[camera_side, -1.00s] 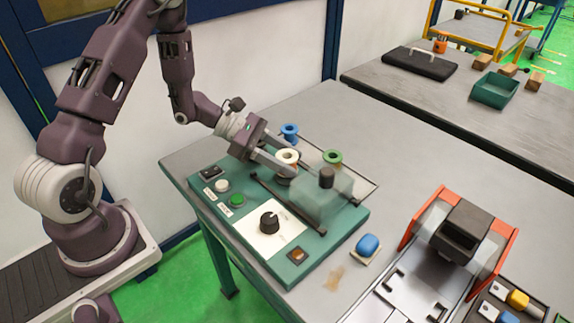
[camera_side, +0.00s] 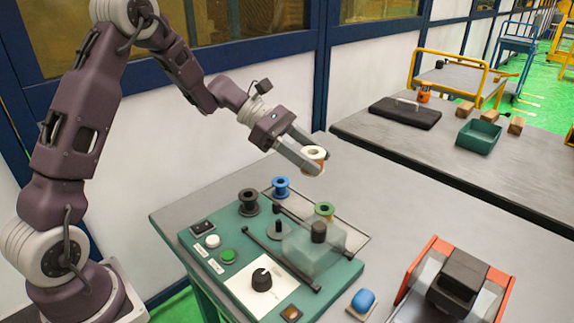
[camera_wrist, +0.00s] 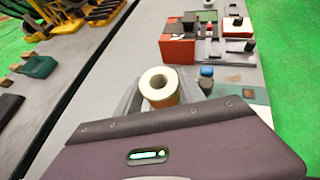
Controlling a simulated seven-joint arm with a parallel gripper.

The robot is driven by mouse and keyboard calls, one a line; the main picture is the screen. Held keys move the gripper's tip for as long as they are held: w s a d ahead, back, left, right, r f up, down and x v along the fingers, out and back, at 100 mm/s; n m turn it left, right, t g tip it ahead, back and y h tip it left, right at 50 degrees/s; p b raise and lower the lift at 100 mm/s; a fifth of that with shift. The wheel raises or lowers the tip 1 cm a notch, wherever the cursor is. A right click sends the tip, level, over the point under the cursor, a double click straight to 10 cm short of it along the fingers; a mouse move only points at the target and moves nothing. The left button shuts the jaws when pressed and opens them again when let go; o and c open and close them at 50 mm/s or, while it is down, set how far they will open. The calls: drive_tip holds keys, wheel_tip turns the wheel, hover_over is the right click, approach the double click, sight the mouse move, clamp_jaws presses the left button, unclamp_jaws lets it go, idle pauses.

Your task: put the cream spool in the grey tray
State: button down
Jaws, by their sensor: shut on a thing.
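The cream spool (camera_side: 313,152) is held up in the air between the fingertips of my gripper (camera_side: 316,162), which is shut on it. The spool is above the table, behind and above the winding machine. The flat grey tray (camera_side: 357,239) lies behind the machine, below the spool. A blue spool (camera_side: 281,188) and a green spool (camera_side: 325,210) stand at it. The machine partly hides the tray.
The green winding machine (camera_side: 215,270) has a black spool (camera_side: 248,203), a bare spindle (camera_side: 278,231) and a clear cover (camera_side: 315,247). A blue knob (camera_side: 363,301) and a red-sided fixture (camera_side: 420,262) stand to the right. Open table lies right of the tray.

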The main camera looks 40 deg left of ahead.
drive_tip(key=w+d+m+g, duration=0.3)
drive_tip(key=w+d+g, duration=0.1)
drive_tip(key=w+d, duration=0.25)
drive_tip(key=shift+h, duration=0.4)
drive_tip(key=shift+s+d+f, duration=0.1)
drive_tip(key=shift+d+f, duration=0.1)
drive_tip(key=shift+f, duration=2.5)
drive_tip(key=shift+s+d+f, duration=0.1)
drive_tip(key=shift+d+f, duration=0.15)
drive_tip(key=shift+f, duration=2.4)
drive_tip(key=shift+d+f, duration=0.2)
drive_tip(key=shift+f, duration=2.5)
drive_tip(key=shift+f, duration=0.1)
drive_tip(key=shift+f, duration=0.65)
drive_tip(key=shift+f, duration=0.15)
